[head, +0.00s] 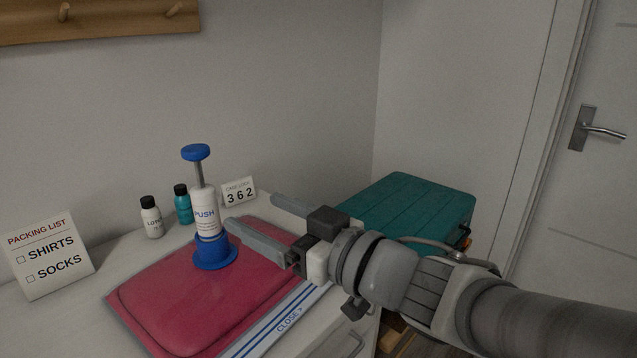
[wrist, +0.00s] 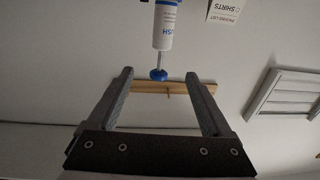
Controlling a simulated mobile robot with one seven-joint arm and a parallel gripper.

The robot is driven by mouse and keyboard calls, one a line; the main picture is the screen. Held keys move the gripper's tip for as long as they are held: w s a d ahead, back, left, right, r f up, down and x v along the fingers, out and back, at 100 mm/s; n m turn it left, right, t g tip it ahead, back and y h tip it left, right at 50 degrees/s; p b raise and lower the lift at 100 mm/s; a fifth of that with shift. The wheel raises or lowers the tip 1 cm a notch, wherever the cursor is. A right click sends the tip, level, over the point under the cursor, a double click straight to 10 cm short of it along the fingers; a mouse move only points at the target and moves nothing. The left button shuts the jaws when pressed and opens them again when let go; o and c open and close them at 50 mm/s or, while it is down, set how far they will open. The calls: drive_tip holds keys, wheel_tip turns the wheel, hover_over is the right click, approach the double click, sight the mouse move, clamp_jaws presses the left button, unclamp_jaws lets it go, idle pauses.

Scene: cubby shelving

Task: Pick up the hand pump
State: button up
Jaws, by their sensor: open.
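The hand pump (head: 204,212) stands upright on a red vacuum bag (head: 150,297). It has a white barrel marked PUSH, a grey rod, a blue top knob and a blue flared base. My gripper (head: 251,211) is open and empty, to the right of the pump, with its fingers pointing left toward the barrel. One fingertip appears close to the barrel; I cannot tell whether they touch. In the wrist view, which looks upside down, the pump (wrist: 165,30) lies beyond and between the open fingers (wrist: 158,75), its blue knob lowest in the picture.
A teal suitcase (head: 405,212) is at the right. A wooden peg rail (head: 100,20) hangs on the wall.

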drive_tip(key=p, duration=0.6)
approach(205, 196)
drive_tip(key=x, duration=0.3)
drive_tip(key=p+x, duration=0.2)
drive_tip(key=p, duration=0.2)
drive_tip(key=shift+w+r, duration=0.1)
drive_tip(key=shift+r, duration=0.05)
drive_tip(key=b+x, duration=0.1)
drive_tip(key=x, duration=0.2)
drive_tip(key=shift+a+f, duration=0.1)
drive_tip(key=shift+f, duration=0.1)
drive_tip(key=shift+w+a, duration=0.4)
drive_tip(key=shift+a, duration=0.15)
drive_tip(key=x, duration=0.2)
drive_tip(key=b+x, duration=0.1)
drive_tip(key=x, duration=0.1)
drive_tip(key=shift+w+d+f, duration=0.15)
drive_tip(key=shift+w+f, duration=0.15)
drive_tip(key=shift+f, duration=0.05)
drive_tip(key=shift+w+a, duration=0.35)
drive_tip(key=shift+a, duration=0.15)
clamp_jaws()
drive_tip(key=shift+r, duration=0.1)
